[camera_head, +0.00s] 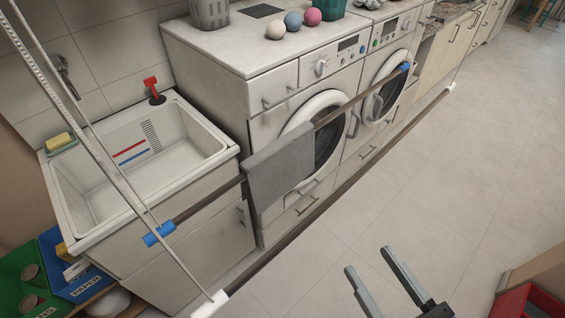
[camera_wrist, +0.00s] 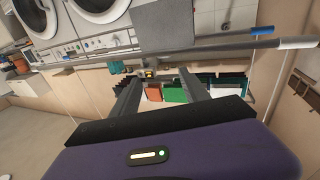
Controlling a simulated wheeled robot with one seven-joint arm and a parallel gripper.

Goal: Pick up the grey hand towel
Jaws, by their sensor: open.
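The grey hand towel (camera_head: 280,167) hangs draped over a dark rail (camera_head: 340,111) with blue end fittings, in front of the white washing machines. In the wrist view the grey towel (camera_wrist: 163,22) shows at the top, beyond my fingertips, on the grey rail. My gripper (camera_head: 369,260) is at the lower right of the head view, over the bare floor, to the right of the towel and apart from it. Its two fingers are spread with nothing between them. In the wrist view my gripper (camera_wrist: 160,78) also shows open and empty.
A second, lower bar (camera_head: 330,203) runs along the floor side of the rack, whose pale upright (camera_head: 100,150) stands at left. A white sink (camera_head: 140,165) is behind it. Green (camera_head: 25,278) and blue bins sit lower left, a red crate (camera_head: 528,302) lower right. Floor between is clear.

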